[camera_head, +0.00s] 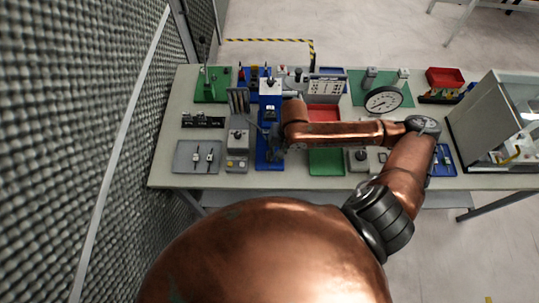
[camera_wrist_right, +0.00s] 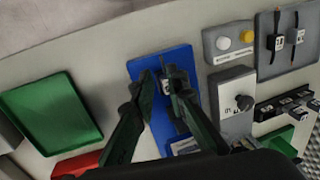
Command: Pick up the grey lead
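A grey tray (camera_head: 183,167) at the left front of the bench holds two small dark items with white tags, the left one (camera_head: 196,156) and the right one (camera_head: 209,156). A small white-labelled part (camera_wrist_right: 166,86) shows by the fingertips; contact is unclear. In the head view the right gripper (camera_head: 277,138) is right of the tray. My left gripper is out of view.
A grey box with a knob (camera_head: 237,143) stands between the tray and the blue base. A green tray (camera_head: 326,161), a round dial (camera_head: 383,100) and a red bin (camera_head: 445,77) lie to the right. A mesh wall (camera_head: 90,120) rises at left.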

